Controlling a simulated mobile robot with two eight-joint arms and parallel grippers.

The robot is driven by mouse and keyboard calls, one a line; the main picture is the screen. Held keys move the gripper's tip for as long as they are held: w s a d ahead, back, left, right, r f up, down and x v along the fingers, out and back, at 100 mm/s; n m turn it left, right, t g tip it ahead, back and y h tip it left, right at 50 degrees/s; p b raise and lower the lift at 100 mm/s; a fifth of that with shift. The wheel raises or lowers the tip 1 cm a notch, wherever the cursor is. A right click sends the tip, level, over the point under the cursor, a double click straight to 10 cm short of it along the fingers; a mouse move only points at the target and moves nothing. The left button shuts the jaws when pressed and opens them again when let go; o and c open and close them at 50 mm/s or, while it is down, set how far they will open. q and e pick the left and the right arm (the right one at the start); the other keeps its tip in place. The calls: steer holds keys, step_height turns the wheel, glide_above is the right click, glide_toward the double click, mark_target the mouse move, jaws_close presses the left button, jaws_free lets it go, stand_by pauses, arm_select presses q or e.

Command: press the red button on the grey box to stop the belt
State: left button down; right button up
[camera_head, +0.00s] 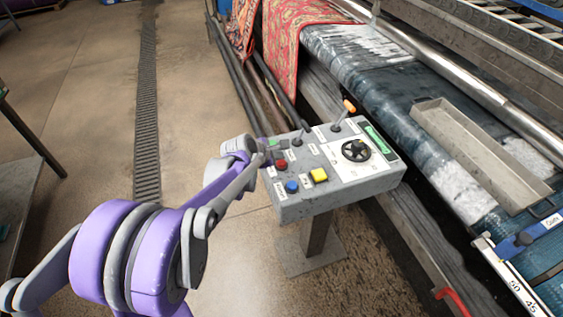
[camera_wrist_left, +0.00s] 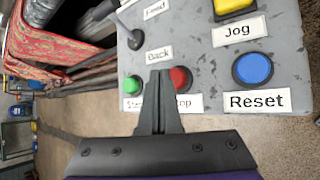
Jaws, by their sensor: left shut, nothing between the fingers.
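The grey control box (camera_head: 325,190) stands on a post beside the machine. Its red button (camera_head: 281,165) is at the box's left side, near the green button (camera_head: 273,144). In the left wrist view the red button (camera_wrist_left: 181,79) sits just right of my fingertips, partly hidden by them, above a label reading "top" with its start covered. My left gripper (camera_head: 264,159) is shut and empty, its tips at the box's left edge, close to the red button. It also shows in the wrist view (camera_wrist_left: 160,78). I cannot tell whether the tips touch the button. My right gripper is out of view.
A blue button (camera_head: 292,186), a yellow button (camera_head: 319,175), levers (camera_head: 343,114) and a black handwheel (camera_head: 356,151) share the panel. A metal tray (camera_head: 480,150) lies on the machine at right. A red patterned rug (camera_head: 295,30) hangs behind. The floor at left is open.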

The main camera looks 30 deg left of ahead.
mark_target(279, 164)
arm_select(q)
steer(key=shift+f, duration=0.1)
steer(key=shift+f+b, duration=0.35)
steer(key=shift+b, duration=0.05)
steer(key=shift+f+b, duration=0.4)
steer(key=shift+f, duration=0.15)
stand_by(0.8)
steer(key=shift+r, duration=0.1)
steer(key=shift+r+p, duration=0.7)
steer(key=shift+r, duration=0.2)
step_height(279, 164, up, 5)
steer(key=p, duration=0.3)
stand_by(0.4)
